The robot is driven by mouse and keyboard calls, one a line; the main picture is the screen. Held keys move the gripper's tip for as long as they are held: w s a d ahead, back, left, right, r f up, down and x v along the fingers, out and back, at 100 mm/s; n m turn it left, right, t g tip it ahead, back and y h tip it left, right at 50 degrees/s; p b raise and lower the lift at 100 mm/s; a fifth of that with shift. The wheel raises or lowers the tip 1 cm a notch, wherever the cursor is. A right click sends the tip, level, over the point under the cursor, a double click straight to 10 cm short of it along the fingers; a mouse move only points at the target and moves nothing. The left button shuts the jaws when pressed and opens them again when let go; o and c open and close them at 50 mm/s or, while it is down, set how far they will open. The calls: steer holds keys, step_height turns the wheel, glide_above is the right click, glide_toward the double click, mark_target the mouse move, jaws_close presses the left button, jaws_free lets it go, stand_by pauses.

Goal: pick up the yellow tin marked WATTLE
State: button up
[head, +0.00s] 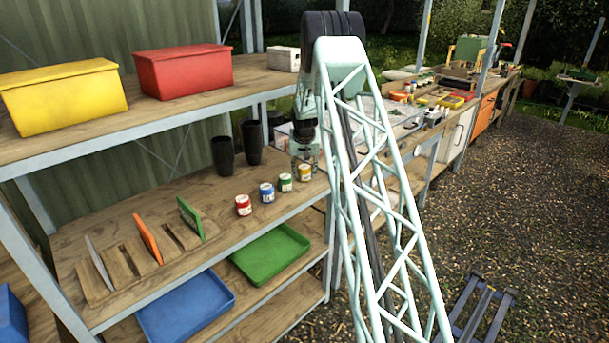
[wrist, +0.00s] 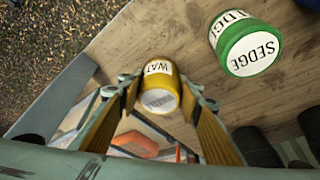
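The yellow tin marked WATTLE (head: 305,173) stands upright on the wooden shelf, at the right end of a row of small tins. In the wrist view the tin (wrist: 160,90) sits between my two fingertips, with its pale lid and part of the letters "WAT" showing. My gripper (head: 304,155) is at the tin, pointing down over it. In the wrist view my gripper (wrist: 160,88) is open around the tin, a finger close on each side. Any gap at the fingertips is very narrow, and contact is hard to make out.
The green SEDGE tin (wrist: 250,52) stands beside it, also in the head view (head: 285,182). Blue (head: 267,193) and red (head: 243,205) tins follow to the left. Dark cups (head: 226,155) stand behind. The shelf's edge lies close to the right, with gravel beyond.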

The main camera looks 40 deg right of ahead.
mark_target(304, 166)
steer(key=shift+r, duration=0.15)
steer(key=shift+c, duration=0.2)
steer(key=shift+r, duration=1.55)
steer(key=shift+s+a+r, duration=0.1)
steer(key=shift+s, duration=0.05)
steer(key=s+a+r, duration=0.1)
steer(key=s+a, duration=0.7)
steer(key=s, duration=0.5)
steer(key=shift+a+r+b, duration=0.2)
steer(key=shift+a+b, duration=0.15)
steer(key=shift+b, duration=0.1)
